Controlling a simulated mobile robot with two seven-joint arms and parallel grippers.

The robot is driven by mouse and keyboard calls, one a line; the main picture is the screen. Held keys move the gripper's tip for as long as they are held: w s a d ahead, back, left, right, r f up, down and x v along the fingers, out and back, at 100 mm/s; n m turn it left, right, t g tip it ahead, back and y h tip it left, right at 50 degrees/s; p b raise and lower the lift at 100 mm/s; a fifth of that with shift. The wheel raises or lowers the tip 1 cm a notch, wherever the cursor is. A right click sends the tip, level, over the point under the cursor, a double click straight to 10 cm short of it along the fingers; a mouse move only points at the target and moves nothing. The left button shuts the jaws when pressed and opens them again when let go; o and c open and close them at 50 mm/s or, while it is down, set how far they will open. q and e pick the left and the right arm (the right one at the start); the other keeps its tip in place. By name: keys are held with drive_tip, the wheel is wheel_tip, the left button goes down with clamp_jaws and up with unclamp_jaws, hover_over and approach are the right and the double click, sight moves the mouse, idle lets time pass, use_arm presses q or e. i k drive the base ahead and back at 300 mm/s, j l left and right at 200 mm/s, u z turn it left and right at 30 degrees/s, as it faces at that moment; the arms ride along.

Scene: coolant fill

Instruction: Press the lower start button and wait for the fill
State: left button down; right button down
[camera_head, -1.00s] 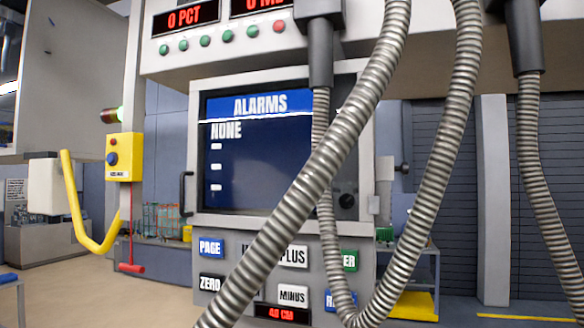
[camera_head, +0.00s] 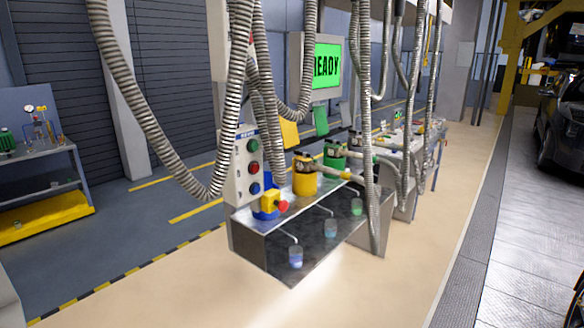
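A grey upright button panel (camera_head: 241,167) stands at the left end of a metal fill bench (camera_head: 250,238). It carries a green button (camera_head: 253,146) on top, a red button (camera_head: 254,167) in the middle and a blue button (camera_head: 255,188) at the bottom. I cannot read their labels. A yellow box with a red button (camera_head: 282,206) sits just below the panel. A screen (camera_head: 327,66) behind shows "READY" on green, partly hidden by a hose. Small cups with coloured contents, one of them blue (camera_head: 295,258), stand under spouts along the bench. Neither of my grippers is in view.
Ribbed metal hoses (camera_head: 236,100) hang in front of the panel and bench. Yellow (camera_head: 305,178) and green (camera_head: 335,157) containers stand on the bench. A shelf cart (camera_head: 40,165) is at left, a dark car (camera_head: 562,125) at right. The floor in front is clear.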

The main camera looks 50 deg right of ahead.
sight(254, 146)
drive_tip(key=z, duration=1.4)
